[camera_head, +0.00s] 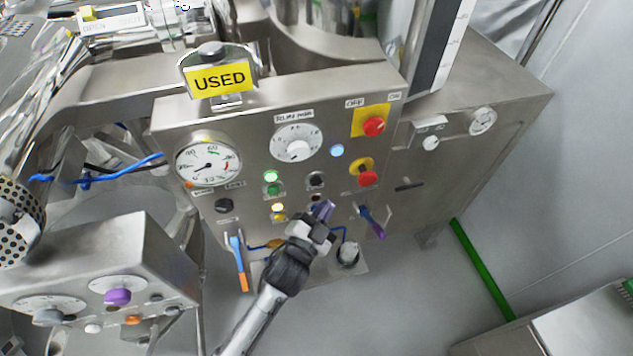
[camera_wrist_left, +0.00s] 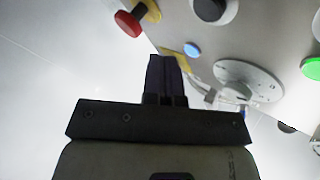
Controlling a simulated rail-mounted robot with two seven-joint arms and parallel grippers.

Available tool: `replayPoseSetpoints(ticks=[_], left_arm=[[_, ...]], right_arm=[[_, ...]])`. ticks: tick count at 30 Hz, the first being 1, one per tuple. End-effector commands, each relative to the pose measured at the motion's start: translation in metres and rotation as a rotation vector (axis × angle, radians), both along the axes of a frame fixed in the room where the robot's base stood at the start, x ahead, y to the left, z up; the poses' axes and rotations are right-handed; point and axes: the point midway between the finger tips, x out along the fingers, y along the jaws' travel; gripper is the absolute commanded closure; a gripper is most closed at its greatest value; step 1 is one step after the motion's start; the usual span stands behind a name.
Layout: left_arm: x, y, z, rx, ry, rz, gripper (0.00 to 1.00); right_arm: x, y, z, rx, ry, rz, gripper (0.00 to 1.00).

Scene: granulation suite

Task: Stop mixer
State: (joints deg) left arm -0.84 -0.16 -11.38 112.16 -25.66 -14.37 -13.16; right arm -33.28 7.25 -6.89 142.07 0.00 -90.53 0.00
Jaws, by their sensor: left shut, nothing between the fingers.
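The mixer's steel control panel (camera_head: 240,125) fills the middle of the head view. It carries a lit green button (camera_head: 271,176), a lit yellow button (camera_head: 278,208), a black button (camera_head: 317,180) and a small dark reddish button (camera_head: 315,198), partly hidden by my gripper. A red mushroom button (camera_head: 367,178) on yellow sits to the right, below a red rotary switch (camera_head: 374,126). My left gripper (camera_head: 326,208) is shut and empty in front of the lower panel. In the left wrist view its fingers (camera_wrist_left: 167,75) show closed; contact with the panel cannot be told.
A round gauge (camera_head: 208,160), a white dial (camera_head: 297,145) and a blue lamp (camera_head: 337,151) are on the panel. A purple-handled valve (camera_head: 371,222) and a blue-orange lever (camera_head: 239,262) hang below. A second control box (camera_head: 100,275) stands at lower left.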

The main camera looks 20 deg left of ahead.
Motion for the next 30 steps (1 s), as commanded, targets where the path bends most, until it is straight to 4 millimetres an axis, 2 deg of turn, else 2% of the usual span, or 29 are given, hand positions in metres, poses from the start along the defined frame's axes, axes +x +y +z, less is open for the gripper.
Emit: replayPoseSetpoints(ticks=[6, 12, 30], left_arm=[[0.018, 0.015, 0.0, 0.001, 0.001, 0.001, 1.0], [0.027, 0.023, 0.0, 0.001, 0.0, 0.0, 1.0], [0.03, 0.026, 0.0, 0.0, -0.001, 0.001, 1.0]], right_arm=[[0.0, 0.001, 0.0, 0.004, 0.001, -0.003, 0.57], [0.0, 0.003, 0.001, 0.008, 0.0, -0.006, 0.57], [0.0, 0.002, 0.001, 0.007, -0.001, -0.004, 0.57]])
